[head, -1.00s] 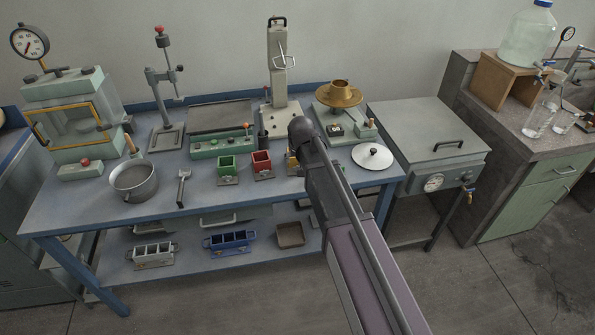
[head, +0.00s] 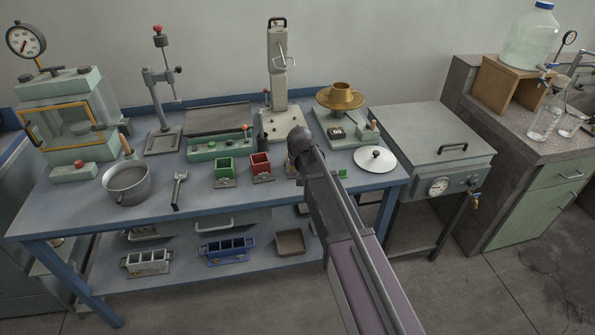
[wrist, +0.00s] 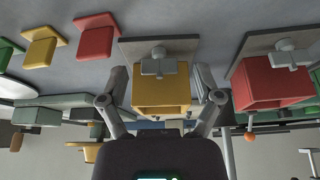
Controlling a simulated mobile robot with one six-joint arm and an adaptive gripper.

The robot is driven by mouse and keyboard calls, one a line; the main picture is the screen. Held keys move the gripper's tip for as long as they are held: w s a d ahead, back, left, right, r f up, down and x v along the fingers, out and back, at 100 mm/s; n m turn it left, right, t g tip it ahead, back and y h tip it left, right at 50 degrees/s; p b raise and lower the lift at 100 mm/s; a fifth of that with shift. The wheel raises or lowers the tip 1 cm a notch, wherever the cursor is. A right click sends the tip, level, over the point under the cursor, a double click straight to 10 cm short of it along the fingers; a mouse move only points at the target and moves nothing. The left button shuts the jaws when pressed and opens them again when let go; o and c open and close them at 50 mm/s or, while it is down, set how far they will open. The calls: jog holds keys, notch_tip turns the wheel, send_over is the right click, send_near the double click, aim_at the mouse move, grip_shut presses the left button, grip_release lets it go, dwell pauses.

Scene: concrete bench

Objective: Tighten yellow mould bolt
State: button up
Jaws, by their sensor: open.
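The yellow mould (wrist: 160,92) is a small open box on a grey base plate (wrist: 135,46) in the wrist view. Its grey bolt (wrist: 158,63) has a winged head and sits on the mould's near face by the plate. My gripper (wrist: 159,84) is open, with one finger on each side of the yellow mould. I cannot tell whether the fingers touch it. In the head view my arm hides most of the yellow mould and my gripper.
A red mould (head: 261,163) and a green mould (head: 225,166) stand left of my arm. Small red (wrist: 98,35) and yellow (wrist: 40,44) pieces show in the wrist view.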

jog(key=c, duration=1.1)
grip_shut()
jog(key=shift+m, duration=0.3)
jog(key=shift+a+m+h, duration=0.15)
jog(key=shift+m+h, duration=0.75)
jog(key=shift+m, duration=1)
jog(key=o, duration=1.1)
grip_release()
